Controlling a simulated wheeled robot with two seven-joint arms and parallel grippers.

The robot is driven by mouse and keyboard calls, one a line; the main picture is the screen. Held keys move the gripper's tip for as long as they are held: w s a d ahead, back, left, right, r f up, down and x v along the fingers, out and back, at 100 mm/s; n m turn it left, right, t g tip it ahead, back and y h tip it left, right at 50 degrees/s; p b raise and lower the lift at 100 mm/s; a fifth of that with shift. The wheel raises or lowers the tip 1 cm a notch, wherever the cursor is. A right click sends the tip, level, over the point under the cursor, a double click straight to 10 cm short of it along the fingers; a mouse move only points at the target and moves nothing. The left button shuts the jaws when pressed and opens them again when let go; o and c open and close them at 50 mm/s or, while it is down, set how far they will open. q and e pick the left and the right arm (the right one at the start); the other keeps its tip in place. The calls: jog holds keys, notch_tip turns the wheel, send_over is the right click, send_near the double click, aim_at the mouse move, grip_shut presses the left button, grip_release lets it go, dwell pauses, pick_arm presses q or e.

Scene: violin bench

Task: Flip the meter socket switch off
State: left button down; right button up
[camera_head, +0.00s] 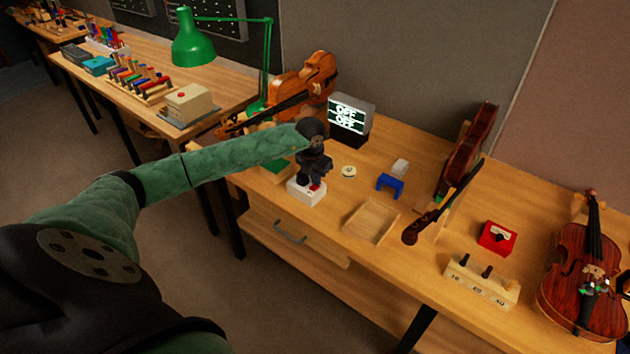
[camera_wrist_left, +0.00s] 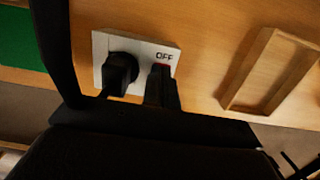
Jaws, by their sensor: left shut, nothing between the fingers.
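The meter socket is a small white block (camera_head: 305,193) near the bench's front edge. In the left wrist view its white plate (camera_wrist_left: 100,45) holds a black plug (camera_wrist_left: 120,70) and, to the right of it, a red switch (camera_wrist_left: 161,67) under the word OFF. My left gripper (camera_head: 316,178) is over the socket. Its shut, empty fingertips (camera_wrist_left: 160,80) are at the switch and hide most of it; I cannot tell whether they touch it. My right gripper is not in view.
An empty wooden tray (camera_head: 371,222) lies right of the socket. A blue stand (camera_head: 390,183), a round white item (camera_head: 348,172) and a violin (camera_head: 305,85) are nearby. A red box (camera_head: 497,238), a peg block (camera_head: 482,283) and another violin (camera_head: 585,275) stand further right.

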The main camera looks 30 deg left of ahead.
pick_arm(q)
jog(key=shift+s+f, duration=0.25)
jog(key=shift+s+r, duration=0.1)
jog(key=shift+s, duration=0.55)
jog(key=shift+a+r, duration=0.1)
